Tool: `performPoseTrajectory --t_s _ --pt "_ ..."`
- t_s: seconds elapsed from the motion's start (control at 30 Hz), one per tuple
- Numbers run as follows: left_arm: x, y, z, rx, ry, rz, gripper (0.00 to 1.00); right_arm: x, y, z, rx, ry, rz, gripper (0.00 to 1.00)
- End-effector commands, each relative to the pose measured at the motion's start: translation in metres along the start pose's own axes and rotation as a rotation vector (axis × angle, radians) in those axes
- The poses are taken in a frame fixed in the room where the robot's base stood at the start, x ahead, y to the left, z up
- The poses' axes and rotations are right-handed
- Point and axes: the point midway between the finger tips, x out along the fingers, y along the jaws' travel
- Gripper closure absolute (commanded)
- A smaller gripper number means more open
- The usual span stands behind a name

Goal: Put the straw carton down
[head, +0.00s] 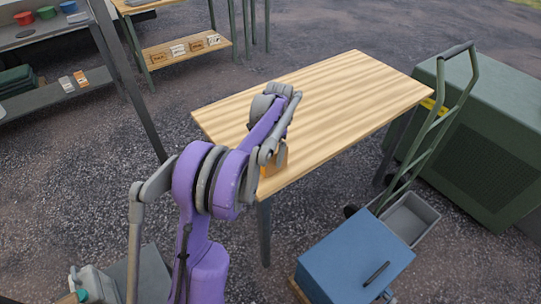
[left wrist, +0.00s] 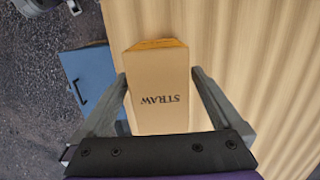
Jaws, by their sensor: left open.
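The straw carton (left wrist: 160,75) is a tan box with an orange end, marked STRAW, seen in the left wrist view. In the head view a small part of the carton (head: 279,160) shows at the near edge of the wooden table (head: 350,95), mostly hidden behind my arm. My left gripper (left wrist: 159,76) is open, with one finger on each side of the carton and little or no gap. In the head view my arm hides its fingers. Whether the carton's base rests on the tabletop is hidden. My right gripper is not in view.
Most of the tabletop is bare. A blue box (head: 355,255) stands on the ground below the near edge, beside a hand truck (head: 428,140) and a green cabinet (head: 490,150). Shelves (head: 185,48) with small cartons stand behind.

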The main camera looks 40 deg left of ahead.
Motion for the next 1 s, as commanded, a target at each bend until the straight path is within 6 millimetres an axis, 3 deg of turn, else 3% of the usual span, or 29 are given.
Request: performPoseTrajectory --t_s 0.4,0.6,0.77,0.87,1.0 --pt "-0.087 0.0 0.0 0.0 0.0 0.0 0.0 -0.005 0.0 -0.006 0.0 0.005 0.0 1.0" --pt "-0.104 0.0 0.0 0.0 0.0 0.0 0.0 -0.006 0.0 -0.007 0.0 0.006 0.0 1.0" --pt "-0.108 0.003 0.001 -0.001 0.003 -0.002 0.0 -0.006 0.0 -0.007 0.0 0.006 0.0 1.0" --pt "-0.112 0.018 0.003 -0.011 0.023 -0.015 0.0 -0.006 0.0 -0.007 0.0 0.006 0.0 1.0" --pt "-0.118 0.064 0.014 -0.043 0.093 -0.052 0.0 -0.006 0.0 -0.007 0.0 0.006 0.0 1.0"
